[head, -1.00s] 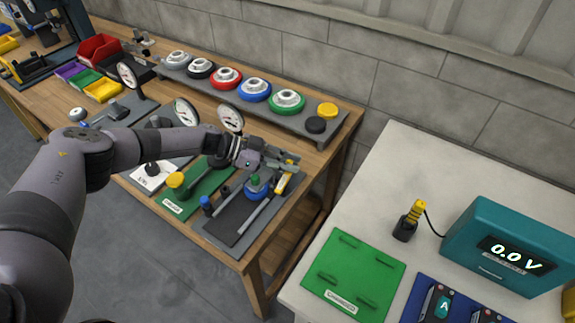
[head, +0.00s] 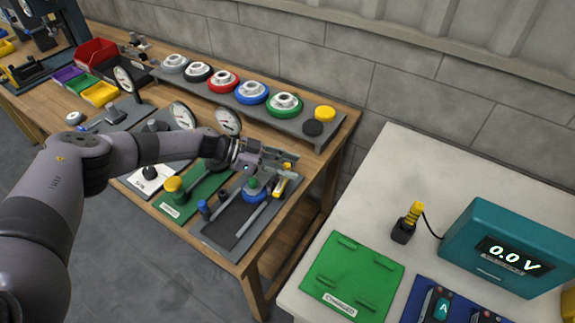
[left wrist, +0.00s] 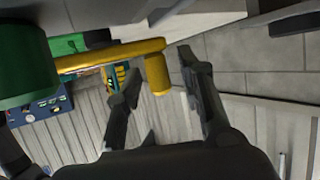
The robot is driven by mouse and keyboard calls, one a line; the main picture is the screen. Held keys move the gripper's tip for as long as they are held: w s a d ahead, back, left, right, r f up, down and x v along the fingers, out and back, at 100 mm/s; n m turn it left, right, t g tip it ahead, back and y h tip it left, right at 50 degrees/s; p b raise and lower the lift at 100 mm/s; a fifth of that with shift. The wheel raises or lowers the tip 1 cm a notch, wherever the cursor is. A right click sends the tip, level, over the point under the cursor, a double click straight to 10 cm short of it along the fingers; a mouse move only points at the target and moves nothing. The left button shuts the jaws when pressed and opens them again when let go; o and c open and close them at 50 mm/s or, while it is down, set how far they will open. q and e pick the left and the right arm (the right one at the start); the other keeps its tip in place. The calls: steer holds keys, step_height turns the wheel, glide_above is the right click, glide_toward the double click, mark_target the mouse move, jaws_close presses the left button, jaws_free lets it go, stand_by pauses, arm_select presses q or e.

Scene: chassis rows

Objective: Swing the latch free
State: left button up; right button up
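A yellow latch arm (head: 284,181) stands at the right end of the dark grey fixture plate (head: 207,247) on the wooden bench. A blue round part with a green knob (head: 253,184) is just left of it. In the left wrist view the latch is a yellow bar (left wrist: 110,54) ending in a short yellow post, with a green cylinder (left wrist: 25,65) at the left. My left gripper (head: 292,160) is open at the latch. The post lies between its fingers (left wrist: 165,85) in the picture, with gaps on both sides; contact is not visible. My right gripper is out of view.
A rack with coloured rings (head: 252,92) stands behind the gripper. Dial gauges (head: 228,121) stand close to my left arm. A white table (head: 375,200) at the right holds a green board (head: 352,275) and a teal voltage meter (head: 510,250).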

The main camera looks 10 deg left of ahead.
arm_select(q)
steer(key=shift+a, duration=0.1)
steer(key=v, duration=1.1)
steer(key=shift+a+r, duration=0.3)
steer(key=shift+a, duration=0.05)
